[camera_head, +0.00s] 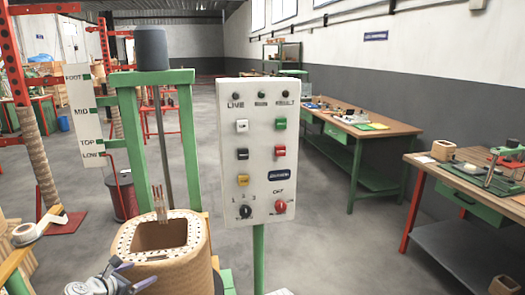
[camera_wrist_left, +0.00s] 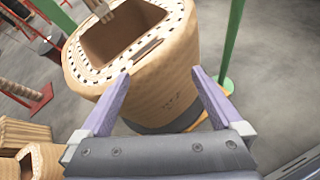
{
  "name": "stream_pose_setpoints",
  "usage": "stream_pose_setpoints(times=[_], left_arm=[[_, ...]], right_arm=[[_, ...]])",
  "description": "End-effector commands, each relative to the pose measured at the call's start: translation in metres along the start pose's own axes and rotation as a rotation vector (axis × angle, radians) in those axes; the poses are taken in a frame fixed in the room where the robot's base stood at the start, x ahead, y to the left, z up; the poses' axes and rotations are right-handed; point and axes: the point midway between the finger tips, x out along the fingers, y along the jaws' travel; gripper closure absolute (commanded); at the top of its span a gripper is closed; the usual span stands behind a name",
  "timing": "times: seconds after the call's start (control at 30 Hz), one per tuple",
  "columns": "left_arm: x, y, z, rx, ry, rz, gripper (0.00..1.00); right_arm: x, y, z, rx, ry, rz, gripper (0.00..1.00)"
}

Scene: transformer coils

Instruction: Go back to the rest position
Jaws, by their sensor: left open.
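My left gripper (camera_head: 132,274) is open and empty at the bottom left of the head view, in front of a tan transformer coil (camera_head: 185,270). In the left wrist view my left gripper (camera_wrist_left: 160,82) shows its two purple fingers spread apart, with the coil (camera_wrist_left: 165,80) beyond them. I cannot tell whether a finger touches the coil. The coil stands upright with a square opening and a ring of dark holes on top. A probe with several thin prongs (camera_head: 160,203) hangs over its opening. My right gripper is not in view.
A control panel (camera_head: 258,150) with buttons and knobs stands on a green post right of the coil. A green frame (camera_head: 187,140) rises behind the coil. Workbenches (camera_head: 385,128) line the right wall. Grey floor (camera_head: 310,240) is clear between.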

Motion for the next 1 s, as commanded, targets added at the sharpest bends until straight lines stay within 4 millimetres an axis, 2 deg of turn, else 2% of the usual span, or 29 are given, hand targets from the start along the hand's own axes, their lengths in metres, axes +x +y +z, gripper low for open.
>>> stream_pose_setpoints(times=[0.03, 0.27, 0.37, 0.47, 0.5, 0.6, 0.7, 0.83, 1.0], left_arm=[[0.002, -0.012, 0.009, 0.056, 0.013, -0.030, 0.00], [0.013, -0.082, 0.035, 0.434, 0.088, -0.218, 0.00], [0.012, -0.125, 0.048, 0.676, 0.116, -0.344, 0.00], [0.005, -0.177, 0.062, 0.992, 0.133, -0.514, 0.00], [-0.001, -0.198, 0.066, 1.129, 0.135, -0.590, 0.00], [-0.019, -0.244, 0.074, 1.465, 0.120, -0.785, 0.00], [-0.043, -0.280, 0.081, 1.786, 0.083, -0.985, 0.00], [-0.075, -0.311, 0.088, 2.141, 0.012, -1.232, 0.00], [-0.106, -0.331, 0.096, 2.443, -0.077, -1.480, 0.00]], right_arm=[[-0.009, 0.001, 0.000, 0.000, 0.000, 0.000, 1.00], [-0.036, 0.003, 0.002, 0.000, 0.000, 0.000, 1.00], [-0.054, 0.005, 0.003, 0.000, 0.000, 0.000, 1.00], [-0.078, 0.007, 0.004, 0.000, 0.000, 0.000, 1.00], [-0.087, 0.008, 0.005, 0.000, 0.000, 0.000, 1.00], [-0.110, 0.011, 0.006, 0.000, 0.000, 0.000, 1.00], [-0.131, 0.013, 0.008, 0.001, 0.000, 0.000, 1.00], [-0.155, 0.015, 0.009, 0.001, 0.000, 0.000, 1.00], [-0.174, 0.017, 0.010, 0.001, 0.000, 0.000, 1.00]])
